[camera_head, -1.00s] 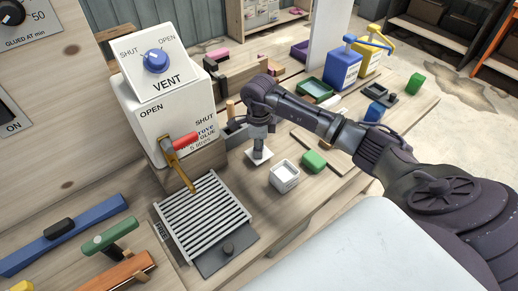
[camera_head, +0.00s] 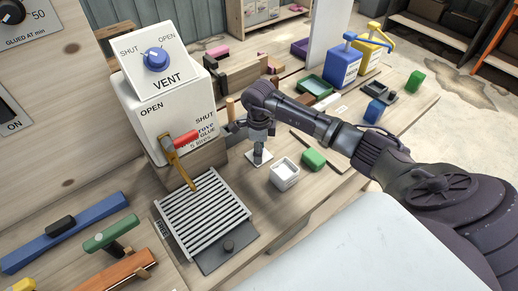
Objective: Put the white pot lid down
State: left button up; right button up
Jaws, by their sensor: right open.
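The white pot lid (camera_head: 250,157) is a small white square lying flat on the bench, just left of the open white pot (camera_head: 285,175). My right gripper (camera_head: 258,158) points straight down over the lid, with its jaws open and the fingertips close to it. The lid's middle is hidden behind the fingers, and I cannot tell whether they still touch it. The pot stands upright and its top is uncovered. My left gripper is not in view.
A slatted grille (camera_head: 203,215) lies in front. A green block (camera_head: 313,159) sits right of the pot. Blue and yellow containers stand behind.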

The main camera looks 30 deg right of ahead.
jog(key=shift+r, duration=0.4)
notch_tip(320, 180, up, 11)
jog(key=b, duration=0.3)
jog(key=shift+r, duration=0.2)
